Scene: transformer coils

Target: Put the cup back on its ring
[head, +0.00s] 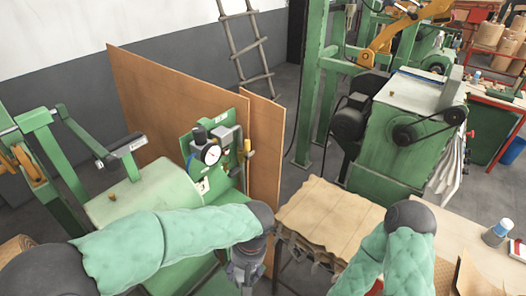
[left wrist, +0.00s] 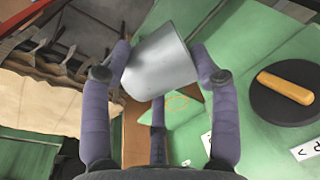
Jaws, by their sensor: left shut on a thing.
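A plain grey metal cup (left wrist: 160,62) is held between the purple fingers of my left gripper (left wrist: 163,65) in the left wrist view. The fingers press on its sides, and it looks tilted there. The cup appears apart from that surface, but the gap is hard to judge. In the head view my left gripper (head: 246,268) hangs beside the green machine, and the cup cannot be made out. My right gripper is out of view below its arm.
A gauge panel (head: 212,154) stands behind the left arm. A table with a tan, ragged-edged cover (head: 330,215) stands between the arms.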

